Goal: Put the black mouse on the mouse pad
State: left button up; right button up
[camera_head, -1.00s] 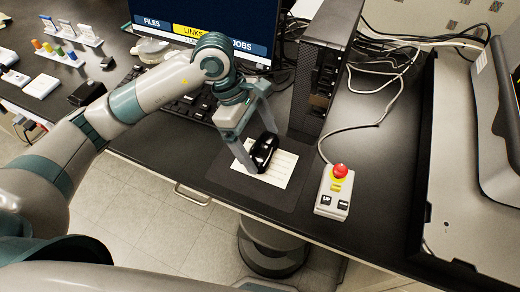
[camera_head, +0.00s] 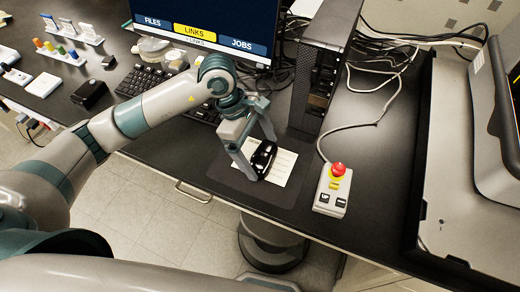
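The black mouse (camera_head: 264,158) is between the two fingers of my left gripper (camera_head: 262,160), which looks shut on it. One finger lies along its left side; the other comes down behind it, with its tip hidden. My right gripper is not in view.
The white lined sheet (camera_head: 284,167) lies on the pad. A control box with a red button (camera_head: 333,190) stands right of the pad, its cable running back. A black computer tower (camera_head: 318,80) stands behind. A keyboard (camera_head: 146,78) and monitor (camera_head: 205,28) are at back left.

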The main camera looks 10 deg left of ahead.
pick_arm(q)
jog(key=shift+o, duration=0.5)
jog(key=shift+r, duration=0.15)
jog(key=shift+a+r, duration=0.1)
jog(key=shift+r, duration=0.05)
jog(key=b+v, duration=0.4)
jog(key=v, duration=0.7)
jog(key=shift+r+b, duration=0.3)
jog(key=shift+r, duration=0.05)
dwell(0.7)
